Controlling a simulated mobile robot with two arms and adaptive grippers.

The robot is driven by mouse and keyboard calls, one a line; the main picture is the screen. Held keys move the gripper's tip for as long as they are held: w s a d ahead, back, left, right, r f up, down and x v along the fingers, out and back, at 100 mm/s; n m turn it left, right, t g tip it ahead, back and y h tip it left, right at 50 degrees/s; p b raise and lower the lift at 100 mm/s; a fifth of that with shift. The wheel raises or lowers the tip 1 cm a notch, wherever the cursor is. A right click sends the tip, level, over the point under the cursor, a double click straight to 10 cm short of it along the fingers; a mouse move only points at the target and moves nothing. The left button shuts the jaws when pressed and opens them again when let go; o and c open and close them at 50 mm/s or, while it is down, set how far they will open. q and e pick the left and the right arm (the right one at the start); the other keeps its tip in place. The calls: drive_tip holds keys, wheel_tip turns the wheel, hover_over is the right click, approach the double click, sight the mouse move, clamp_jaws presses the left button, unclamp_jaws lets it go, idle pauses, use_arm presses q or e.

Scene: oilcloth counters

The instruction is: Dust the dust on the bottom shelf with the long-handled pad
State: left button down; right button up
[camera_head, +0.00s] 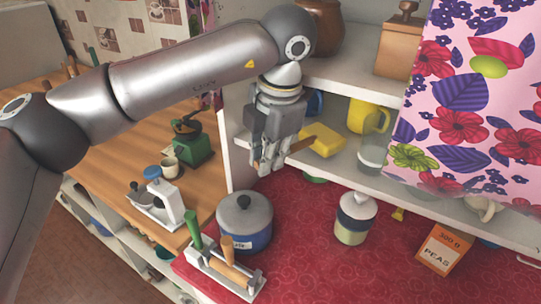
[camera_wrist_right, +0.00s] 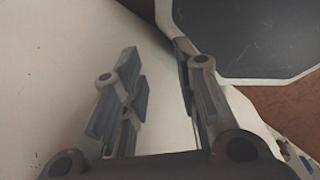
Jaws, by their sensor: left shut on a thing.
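My left gripper (camera_head: 273,160) is shut on the brown handle of the long-handled pad. The yellow pad (camera_head: 322,140) points to the right, over or on the lower white shelf (camera_head: 345,172); I cannot tell whether it touches. The gripper hangs in front of the left part of this shelf. I cannot make out any dust in the head view. My right gripper (camera_wrist_right: 158,58) shows only in the right wrist view, with its fingers apart and nothing between them.
A yellow mug (camera_head: 368,116) and a glass jar (camera_head: 372,152) stand on the lower shelf. A floral curtain (camera_head: 460,100) covers its right side. Below, a blue pot (camera_head: 245,225), a lidded jar (camera_head: 354,218) and a peas box (camera_head: 444,248) stand on the red cloth (camera_head: 310,270).

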use_arm(q)
drive_tip(key=s+a+b, duration=0.6)
drive_tip(key=s+a, duration=0.1)
drive_tip(key=s, duration=0.3)
drive_tip(key=shift+s+a+b, duration=0.35)
drive_tip(key=shift+a, duration=0.05)
